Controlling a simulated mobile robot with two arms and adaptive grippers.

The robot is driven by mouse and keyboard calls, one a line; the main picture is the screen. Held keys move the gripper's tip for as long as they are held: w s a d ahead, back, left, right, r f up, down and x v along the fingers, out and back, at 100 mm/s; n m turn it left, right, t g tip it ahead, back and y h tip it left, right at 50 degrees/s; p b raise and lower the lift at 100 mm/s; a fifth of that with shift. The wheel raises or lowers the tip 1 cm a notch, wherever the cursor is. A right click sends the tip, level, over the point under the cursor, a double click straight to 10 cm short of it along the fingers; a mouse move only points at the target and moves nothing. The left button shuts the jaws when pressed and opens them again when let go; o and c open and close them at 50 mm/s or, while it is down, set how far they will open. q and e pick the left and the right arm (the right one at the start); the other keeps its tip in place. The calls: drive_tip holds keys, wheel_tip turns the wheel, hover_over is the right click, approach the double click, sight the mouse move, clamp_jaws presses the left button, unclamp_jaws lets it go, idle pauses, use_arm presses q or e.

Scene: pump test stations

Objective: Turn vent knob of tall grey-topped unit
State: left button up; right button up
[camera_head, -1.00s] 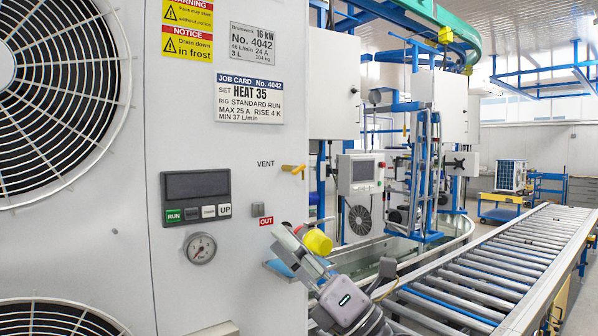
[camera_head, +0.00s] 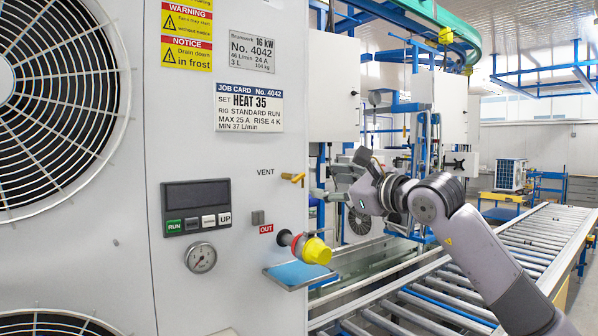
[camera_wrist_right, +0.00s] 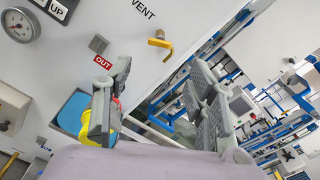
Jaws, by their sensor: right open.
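The yellow vent knob (camera_head: 292,178) sticks out at the right edge of the pale grey unit's front panel (camera_head: 240,300), beside the printed word VENT. In the right wrist view the knob (camera_wrist_right: 160,43) shows as a bent yellow lever, ahead of the gap between the fingers. My right gripper (camera_head: 323,182) is open and empty, just right of the knob and apart from it. Its two grey fingers (camera_wrist_right: 158,72) frame the lower middle of the wrist view. The unit's top is out of view. My left gripper is not in view.
Below the knob, a yellow-capped outlet (camera_head: 316,250) sticks out above a small blue tray (camera_head: 297,274). A gauge (camera_head: 201,257) and control panel (camera_head: 197,206) sit to the left. A roller conveyor (camera_head: 540,240) runs along the right.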

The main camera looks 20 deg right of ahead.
sight(301, 179)
drive_tip(key=p+x, duration=0.4)
drive_tip(key=x, duration=0.6)
drive_tip(key=shift+a+r+p, duration=0.1)
drive_tip(key=shift+p, duration=0.3)
drive_tip(key=shift+w+a, duration=0.2)
drive_tip(key=shift+w, duration=0.45)
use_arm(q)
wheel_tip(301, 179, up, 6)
use_arm(e)
drive_tip(key=shift+c, duration=0.2)
drive_tip(key=c, duration=1.1)
drive_tip(key=m+b, duration=0.2)
drive_tip(key=shift+f+b, duration=0.35)
drive_tip(key=shift+b, duration=0.05)
drive_tip(key=shift+r+m+b, duration=0.1)
drive_tip(key=shift+m+b, duration=0.65)
drive_tip(key=shift+m, duration=0.35)
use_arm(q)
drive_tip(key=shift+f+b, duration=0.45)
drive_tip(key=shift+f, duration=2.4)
use_arm(e)
drive_tip(key=shift+m, duration=0.7)
drive_tip(key=shift+r, duration=0.1)
